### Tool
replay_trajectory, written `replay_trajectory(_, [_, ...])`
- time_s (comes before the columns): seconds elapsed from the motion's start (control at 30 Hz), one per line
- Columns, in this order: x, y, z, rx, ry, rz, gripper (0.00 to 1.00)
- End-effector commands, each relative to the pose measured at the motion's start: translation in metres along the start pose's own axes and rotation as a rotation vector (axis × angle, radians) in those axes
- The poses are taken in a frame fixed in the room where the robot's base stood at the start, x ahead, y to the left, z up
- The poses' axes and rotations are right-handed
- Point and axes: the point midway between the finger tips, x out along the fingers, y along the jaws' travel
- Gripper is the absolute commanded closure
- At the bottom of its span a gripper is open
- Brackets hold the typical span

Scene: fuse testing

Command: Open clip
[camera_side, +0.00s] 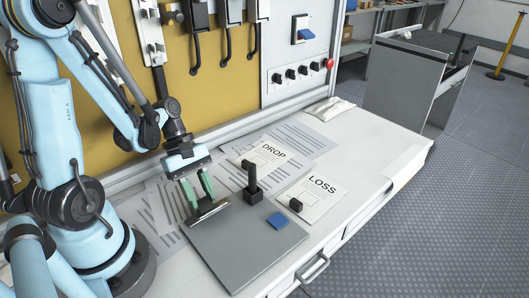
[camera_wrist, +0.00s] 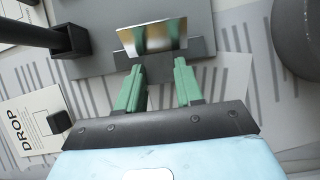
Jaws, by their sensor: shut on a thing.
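The grey clipboard (camera_side: 250,254) lies on the white bench. Its metal clip (camera_side: 209,212) is at the board's far left edge; in the wrist view the shiny clip plate (camera_wrist: 152,36) stands over a dark base. My gripper (camera_side: 203,200) has green fingers and points down at the clip. In the wrist view the fingertips (camera_wrist: 160,66) are at the clip's near edge, shut on the clip with a gap showing between the fingers. How far the clip's jaw is lifted from the board cannot be told.
A black upright post in a square holder (camera_side: 253,191) stands close to the right of the clip. A blue block (camera_side: 278,221) lies on the board. The DROP card (camera_side: 272,150) and LOSS card (camera_side: 318,192), with a small black block (camera_side: 296,205), lie behind and right.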

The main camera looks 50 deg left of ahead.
Motion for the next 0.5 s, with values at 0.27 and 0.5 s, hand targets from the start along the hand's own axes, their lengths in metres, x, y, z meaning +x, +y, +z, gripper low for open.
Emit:
replay_trajectory(0.27, [0.0007, 0.0001, -0.0012, 0.004, -0.026, 0.003, 0.94])
replay_trajectory(0.5, [0.0007, 0.0001, -0.0012, 0.004, -0.025, 0.003, 0.49])
